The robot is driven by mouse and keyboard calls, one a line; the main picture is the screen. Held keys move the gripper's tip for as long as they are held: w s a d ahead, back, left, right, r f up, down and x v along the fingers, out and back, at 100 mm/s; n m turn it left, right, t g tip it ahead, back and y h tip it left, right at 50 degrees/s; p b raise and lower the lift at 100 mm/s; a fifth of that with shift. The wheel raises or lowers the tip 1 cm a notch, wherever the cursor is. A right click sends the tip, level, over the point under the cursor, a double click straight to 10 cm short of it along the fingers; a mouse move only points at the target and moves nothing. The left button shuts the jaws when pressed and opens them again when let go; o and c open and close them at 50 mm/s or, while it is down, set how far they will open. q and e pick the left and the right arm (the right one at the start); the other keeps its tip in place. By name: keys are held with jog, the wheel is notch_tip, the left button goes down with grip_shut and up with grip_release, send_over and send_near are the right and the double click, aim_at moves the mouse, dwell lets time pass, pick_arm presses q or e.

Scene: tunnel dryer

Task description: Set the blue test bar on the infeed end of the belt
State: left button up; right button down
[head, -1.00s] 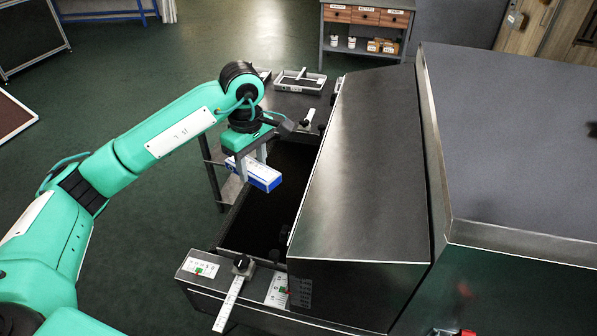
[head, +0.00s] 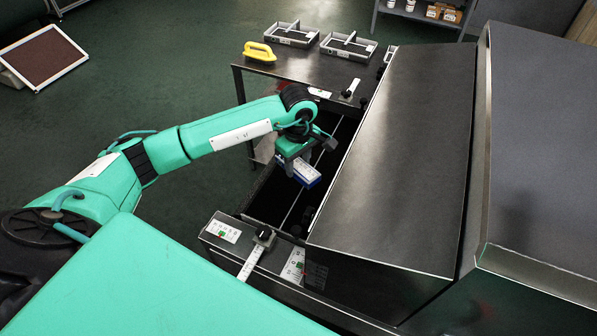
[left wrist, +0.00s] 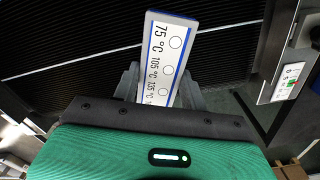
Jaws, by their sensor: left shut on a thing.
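The blue test bar (head: 307,174) has a white top face and blue sides. My left gripper (head: 292,164) is shut on it and holds it over the dark belt trough beside the dryer housing. In the left wrist view the bar (left wrist: 171,50) shows its white face with temperature marks and round spots, between the two fingers of the gripper (left wrist: 158,88). The dark ribbed belt (left wrist: 80,45) lies behind the bar in that view. I cannot tell the gap between bar and belt. My right gripper is not in view.
The sloped metal dryer housing (head: 405,150) stands right of the trough. A side table (head: 300,68) behind holds a yellow-handled tool (head: 259,51) and two divided trays (head: 348,46). A front ledge (head: 228,243) carries labels and a lever (head: 252,260).

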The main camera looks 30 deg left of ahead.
aim_at(298, 183)
pick_arm(q)
notch_tip(298, 183, down, 5)
jog(key=shift+r+p, duration=0.2)
jog(key=shift+p, duration=0.15)
jog(key=shift+f, duration=0.45)
jog(key=o, duration=1)
jog(key=shift+o, duration=0.2)
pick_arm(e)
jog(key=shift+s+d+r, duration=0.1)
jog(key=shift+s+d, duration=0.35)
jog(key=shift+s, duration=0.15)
